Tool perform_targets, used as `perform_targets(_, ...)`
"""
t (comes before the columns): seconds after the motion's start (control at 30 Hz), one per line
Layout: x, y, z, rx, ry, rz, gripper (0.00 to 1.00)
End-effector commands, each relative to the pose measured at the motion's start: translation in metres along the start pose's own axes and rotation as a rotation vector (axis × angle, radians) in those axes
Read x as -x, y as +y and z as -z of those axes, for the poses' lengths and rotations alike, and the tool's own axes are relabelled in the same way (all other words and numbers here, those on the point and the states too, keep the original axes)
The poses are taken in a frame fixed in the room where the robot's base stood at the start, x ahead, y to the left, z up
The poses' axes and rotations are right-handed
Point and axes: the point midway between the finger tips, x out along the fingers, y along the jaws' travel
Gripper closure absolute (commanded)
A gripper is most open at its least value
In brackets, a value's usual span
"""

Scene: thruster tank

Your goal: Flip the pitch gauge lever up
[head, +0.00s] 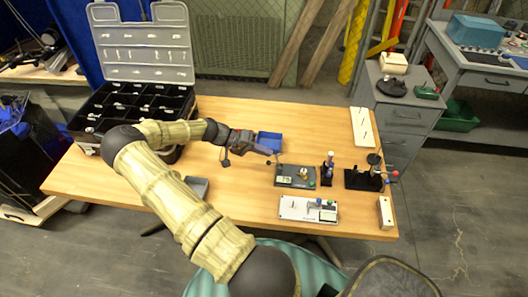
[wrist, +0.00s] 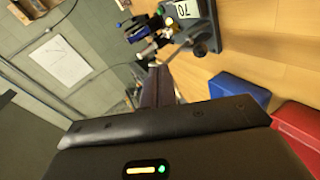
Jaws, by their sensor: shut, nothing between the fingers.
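The pitch gauge looks to be the dark box (head: 298,182) with a small pale display on the right half of the table. In the wrist view, a dark box (wrist: 208,38) at the top carries a white plate reading "70". A thin grey rod with a dark end, apparently the lever (wrist: 193,32), stands out beside it. My gripper (head: 273,153) is shut and empty, just behind and left of the box in the head view. Its dark fingers (wrist: 157,72) point toward the lever in the wrist view. I cannot tell whether they touch it.
A blue bin (head: 269,141) lies behind my gripper; a red block (wrist: 300,125) shows in the wrist view. A white panel (head: 293,210) is in front of the gauge. An open toolbox (head: 112,107) is at left.

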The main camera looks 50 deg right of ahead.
Motion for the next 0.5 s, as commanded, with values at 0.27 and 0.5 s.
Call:
perform_targets(0.27,0.025,0.018,0.001,-0.001,0.001,0.003,1.00)
perform_targets(0.5,0.065,0.009,-0.001,-0.001,0.002,0.003,1.00)
